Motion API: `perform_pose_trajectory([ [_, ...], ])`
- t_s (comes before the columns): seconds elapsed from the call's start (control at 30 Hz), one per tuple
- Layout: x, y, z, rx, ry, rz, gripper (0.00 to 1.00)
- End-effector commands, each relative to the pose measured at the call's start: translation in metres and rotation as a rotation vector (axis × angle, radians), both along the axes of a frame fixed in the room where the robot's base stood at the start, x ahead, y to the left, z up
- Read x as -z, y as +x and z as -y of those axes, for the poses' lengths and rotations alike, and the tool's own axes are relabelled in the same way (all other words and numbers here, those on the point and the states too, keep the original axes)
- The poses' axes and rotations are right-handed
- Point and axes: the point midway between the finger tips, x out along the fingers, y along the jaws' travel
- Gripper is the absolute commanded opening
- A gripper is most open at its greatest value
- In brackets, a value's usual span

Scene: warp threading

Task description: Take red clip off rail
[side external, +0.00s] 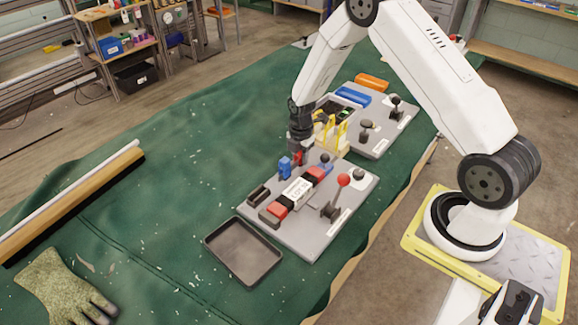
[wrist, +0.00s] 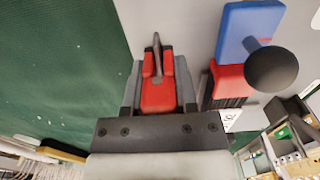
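The red clip (wrist: 158,94) lies between the two fingers of my gripper (wrist: 159,84) in the wrist view, with a thin grey metal piece along its middle. The fingers press close on both sides of it. In the side view my gripper (side external: 299,144) points down at the far corner of the near grey board, with the red clip (side external: 297,158) at its tips. A blue clip (side external: 284,168) stands just beside it. The rail is hidden or too small to make out, so I cannot tell whether the clip still touches it.
A yellow part (side external: 331,134) stands close behind my gripper. An empty dark tray (side external: 243,251) lies in front. The green mat to the left is mostly clear.

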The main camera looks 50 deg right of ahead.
Motion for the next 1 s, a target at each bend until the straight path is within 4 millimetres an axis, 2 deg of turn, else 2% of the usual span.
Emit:
perform_pose_trajectory([
  [0.03,0.000,0.000,0.000,0.000,0.000,0.000,0.05],
  [0.07,0.000,0.000,0.000,0.000,0.000,0.000,0.00],
  [0.57,-0.005,0.000,0.000,0.000,0.000,0.000,0.00],
  [0.87,-0.033,0.001,0.000,0.000,0.001,0.003,0.00],
  [1.0,-0.046,-0.012,-0.003,0.000,0.001,0.001,0.00],
])
